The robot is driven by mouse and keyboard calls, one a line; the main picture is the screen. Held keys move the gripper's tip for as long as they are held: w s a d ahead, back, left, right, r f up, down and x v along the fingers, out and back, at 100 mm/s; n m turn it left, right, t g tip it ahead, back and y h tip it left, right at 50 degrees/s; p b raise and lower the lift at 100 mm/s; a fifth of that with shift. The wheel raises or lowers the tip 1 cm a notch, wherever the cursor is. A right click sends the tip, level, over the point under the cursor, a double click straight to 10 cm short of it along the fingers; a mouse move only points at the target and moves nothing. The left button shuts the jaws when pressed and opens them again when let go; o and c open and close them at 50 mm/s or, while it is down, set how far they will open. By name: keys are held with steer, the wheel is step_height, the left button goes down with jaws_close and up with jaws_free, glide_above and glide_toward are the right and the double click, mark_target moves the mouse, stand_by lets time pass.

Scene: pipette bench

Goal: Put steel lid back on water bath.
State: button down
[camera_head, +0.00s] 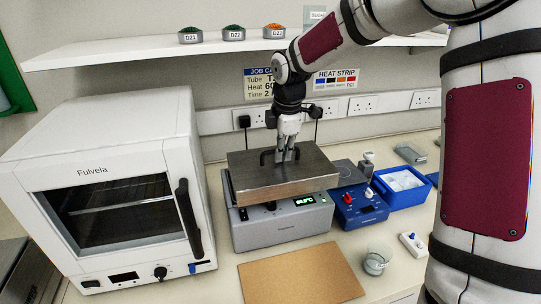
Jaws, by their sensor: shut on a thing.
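The steel lid (306,177) is a flat grey metal slab with a dark handle (267,157) on top. It is over the grey water bath (283,226), which has a lit green display on its front. My gripper (284,157) points down and is shut on the lid's handle. The lid looks slightly askew to the bath, its front edge just above the bath's front panel. I cannot tell whether it touches the bath's rim. The bath's opening is hidden under the lid.
A white Fulvela oven (100,130) stands close on the left. A blue device (357,208) and a blue ice tray (401,200) stand on the right. A brown board (300,274) and a glass beaker (377,262) are in front. A shelf (130,54) runs above.

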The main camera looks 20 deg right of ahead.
steer(key=w, duration=0.1)
steer(key=w+a, duration=0.1)
steer(key=w, duration=0.3)
steer(key=shift+w+a+f, duration=0.15)
steer(key=shift+w+f, duration=0.1)
step_height(320, 180, down, 3)
steer(key=shift+s+r+p, duration=0.1)
steer(key=shift+r+p, duration=0.05)
steer(key=shift+p, duration=0.2)
steer(key=shift+f, duration=0.4)
steer(key=shift+f, duration=0.25)
steer(key=c, duration=1.7)
jaws_free()
